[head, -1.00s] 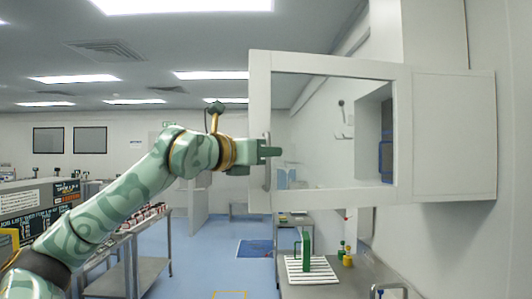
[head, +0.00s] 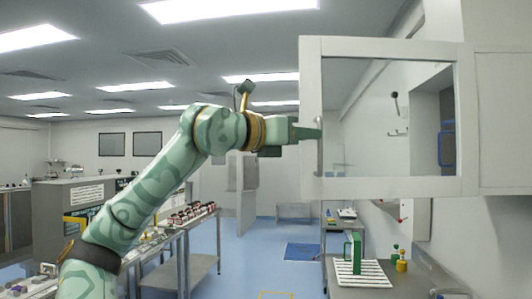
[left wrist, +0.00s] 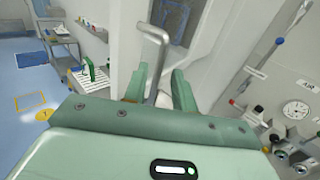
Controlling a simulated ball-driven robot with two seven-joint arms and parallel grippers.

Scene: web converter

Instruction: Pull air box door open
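The air box door (head: 380,188) is a white frame with a clear pane, standing swung open from the white box on the wall. Its handle (head: 319,150) is on the door's left edge. My left gripper (head: 306,134) is at this handle. In the left wrist view the grey handle bar (left wrist: 154,62) runs between the two green fingers of my left gripper (left wrist: 162,86). The fingers are apart, with a gap showing between the bar and the right finger. The box's dark opening (head: 428,130) shows through the pane. My right gripper is in neither view.
Below the door, a metal table holds a white slatted tray (head: 362,273) with a green object (head: 353,250), and small bottles (head: 401,262) beside it. A bench with several items (head: 190,215) stands behind my left arm. Blue floor (head: 255,255) lies open between them. Gauges (left wrist: 296,110) show at right in the wrist view.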

